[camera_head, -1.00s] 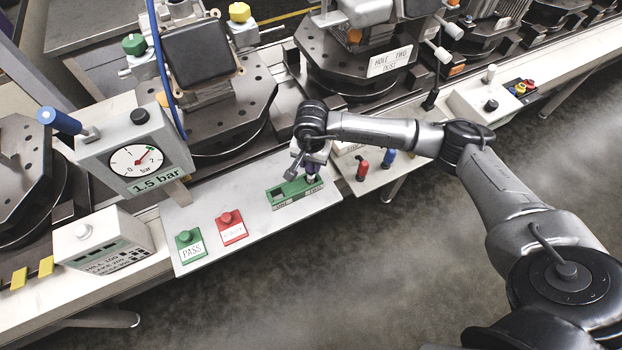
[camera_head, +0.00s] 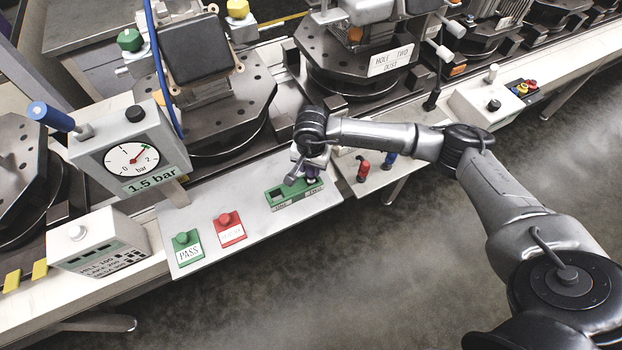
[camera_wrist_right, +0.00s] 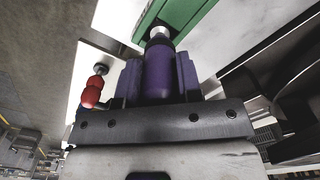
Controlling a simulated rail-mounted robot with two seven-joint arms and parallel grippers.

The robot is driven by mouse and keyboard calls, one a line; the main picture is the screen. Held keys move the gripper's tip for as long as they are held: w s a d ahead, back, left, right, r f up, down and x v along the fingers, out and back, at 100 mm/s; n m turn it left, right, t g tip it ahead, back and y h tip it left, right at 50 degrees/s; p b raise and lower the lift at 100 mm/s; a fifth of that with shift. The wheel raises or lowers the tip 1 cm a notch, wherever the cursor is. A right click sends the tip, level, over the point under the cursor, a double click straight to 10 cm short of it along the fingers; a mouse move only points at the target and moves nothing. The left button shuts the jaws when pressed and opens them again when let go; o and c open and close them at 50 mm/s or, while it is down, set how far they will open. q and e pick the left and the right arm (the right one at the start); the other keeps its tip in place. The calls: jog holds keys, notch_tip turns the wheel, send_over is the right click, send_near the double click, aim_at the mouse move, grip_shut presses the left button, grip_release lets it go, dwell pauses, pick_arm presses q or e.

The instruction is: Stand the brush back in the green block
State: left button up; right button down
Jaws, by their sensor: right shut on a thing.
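The green block (camera_head: 293,195) lies on the pale shelf, with a dark square opening showing in its left part. My right gripper (camera_head: 312,172) is over the block's right end and points down. It is shut on the brush, whose purple handle (camera_wrist_right: 158,75) shows between the fingers in the right wrist view. The brush's pale metal part points at the green block (camera_wrist_right: 190,14) and overlaps its edge in that view. I cannot tell whether its tip is inside the block. The brush's lower end is hidden in the head view. My left gripper is not in view.
A red-handled tool (camera_head: 363,170) and a blue one (camera_head: 389,160) stand just right of the block. Green PASS (camera_head: 187,249) and red (camera_head: 229,229) buttons sit to its left. The gauge box (camera_head: 130,150) stands further left. Fixture plates lie behind.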

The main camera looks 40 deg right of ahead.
jog(key=shift+f, duration=0.2)
dwell(0.6)
jog(key=c, duration=1)
grip_release()
jog(key=shift+o, duration=1.4)
notch_tip(320, 180, up, 12)
jog(key=shift+r+p, duration=0.1)
jog(key=shift+p, duration=0.5)
jog(key=shift+r, duration=0.85)
